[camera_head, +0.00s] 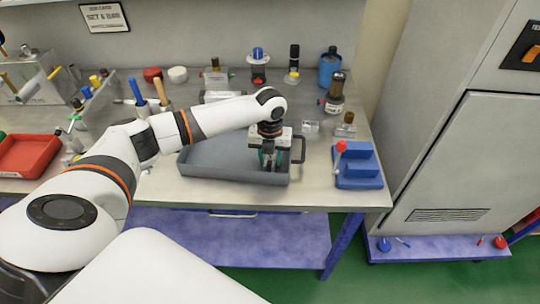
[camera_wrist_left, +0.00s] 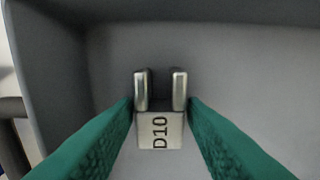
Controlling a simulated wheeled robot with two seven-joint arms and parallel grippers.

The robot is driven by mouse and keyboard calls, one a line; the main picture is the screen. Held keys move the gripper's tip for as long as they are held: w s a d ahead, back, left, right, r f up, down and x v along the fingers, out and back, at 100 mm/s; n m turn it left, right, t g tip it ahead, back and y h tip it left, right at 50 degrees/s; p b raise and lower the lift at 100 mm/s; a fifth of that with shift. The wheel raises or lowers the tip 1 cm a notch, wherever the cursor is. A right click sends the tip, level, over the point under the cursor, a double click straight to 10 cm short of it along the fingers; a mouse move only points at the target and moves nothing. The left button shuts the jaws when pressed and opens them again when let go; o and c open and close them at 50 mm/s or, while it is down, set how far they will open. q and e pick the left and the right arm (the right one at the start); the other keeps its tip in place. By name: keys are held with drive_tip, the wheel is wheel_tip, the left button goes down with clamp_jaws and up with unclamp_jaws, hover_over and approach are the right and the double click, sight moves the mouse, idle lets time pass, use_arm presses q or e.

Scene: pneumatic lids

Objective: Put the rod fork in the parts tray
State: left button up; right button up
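The rod fork (camera_wrist_left: 160,130) is a small metal piece with two prongs and a block marked D10. In the left wrist view it sits between the green fingers of my left gripper (camera_wrist_left: 160,115), which look closed on its sides. The grey parts tray (camera_head: 215,173) lies on the bench; its floor and wall fill the background of the wrist view. In the head view my left gripper (camera_head: 269,158) points down inside the right end of the tray. The fork is hidden there by the gripper. I cannot tell whether the fork touches the tray floor. My right gripper is not in view.
A blue block stand (camera_head: 358,170) with a red-topped piece stands right of the tray. Small fittings and bottles (camera_head: 329,67) line the back of the bench. A red bin (camera_head: 30,155) is at the far left. A grey cabinet (camera_head: 455,150) stands at the right.

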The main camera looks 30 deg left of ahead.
sight(270, 159)
use_arm(q)
drive_tip(key=shift+o, duration=0.9)
drive_tip(key=shift+r, duration=0.25)
wheel_tip(270, 159, up, 12)
drive_tip(key=b, duration=0.2)
drive_tip(key=shift+f, duration=0.15)
